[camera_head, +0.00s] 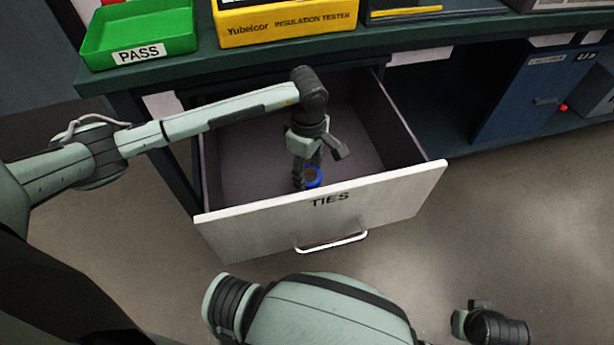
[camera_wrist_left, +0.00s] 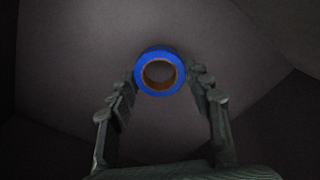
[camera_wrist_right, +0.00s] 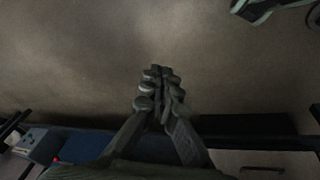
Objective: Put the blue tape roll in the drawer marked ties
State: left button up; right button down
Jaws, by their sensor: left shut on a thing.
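The blue tape roll (camera_wrist_left: 142,80) has a brown core and sits between the fingertips of my left gripper, which is shut on it. In the head view the roll (camera_head: 314,179) shows beside the fingers, inside the open drawer. The drawer (camera_head: 400,196) has a pale front marked TIES and a white handle, and is pulled well out. My left gripper (camera_head: 307,182) points down into it, near the front panel. Whether the roll touches the drawer floor is hard to tell. My right gripper (camera_wrist_right: 160,85) is shut and empty, above the floor.
On the bench above stand a green PASS tray (camera_head: 130,28) and a yellow insulation tester box (camera_head: 285,22). A blue cabinet (camera_head: 530,90) stands on the lower shelf at the right. The drawer's walls surround my left gripper; its visible floor is otherwise bare.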

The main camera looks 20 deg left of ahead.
aim_at(308, 175)
pick_arm(q)
jog(key=shift+f, duration=2.05)
jog(key=shift+f, duration=0.1)
jog(key=o, duration=1)
jog(key=shift+o, duration=0.2)
notch_tip(308, 175, up, 12)
jog(key=shift+r, duration=0.1)
